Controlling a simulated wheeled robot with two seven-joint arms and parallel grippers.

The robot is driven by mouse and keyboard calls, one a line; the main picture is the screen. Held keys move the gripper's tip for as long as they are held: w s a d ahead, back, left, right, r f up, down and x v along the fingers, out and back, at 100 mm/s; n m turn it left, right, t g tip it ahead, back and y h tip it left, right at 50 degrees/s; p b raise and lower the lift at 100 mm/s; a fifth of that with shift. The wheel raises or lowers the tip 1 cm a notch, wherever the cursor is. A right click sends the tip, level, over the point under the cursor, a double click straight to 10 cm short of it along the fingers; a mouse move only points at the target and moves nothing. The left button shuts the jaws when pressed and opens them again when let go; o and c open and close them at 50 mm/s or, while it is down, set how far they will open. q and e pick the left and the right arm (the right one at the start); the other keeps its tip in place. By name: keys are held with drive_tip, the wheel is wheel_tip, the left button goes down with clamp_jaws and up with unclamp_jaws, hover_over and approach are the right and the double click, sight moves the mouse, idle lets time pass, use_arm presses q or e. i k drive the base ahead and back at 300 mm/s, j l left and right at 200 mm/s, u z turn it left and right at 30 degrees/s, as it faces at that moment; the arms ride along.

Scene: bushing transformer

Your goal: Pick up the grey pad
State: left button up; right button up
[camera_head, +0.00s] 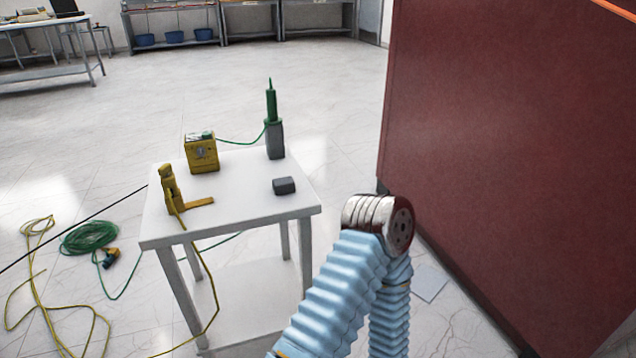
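The grey pad (284,186) is a small dark grey block with rounded edges. It lies on the right part of the white table (240,203), close to the right edge, with nothing touching it. My arm in its light blue ribbed sleeve shows at the lower middle, with a silver and dark red joint to the right of the table. No fingers show on it, so my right gripper is not visible. My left gripper is not in view either.
On the table stand a yellow box (202,154), a yellow clamp-like tool (170,190) and a green-tipped grey device (275,139). A large dark red cabinet (500,150) stands at the right. Green cable (88,238) and yellow cable lie on the floor at left.

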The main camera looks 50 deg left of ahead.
sight(285, 185)
drive_tip(key=u, duration=2)
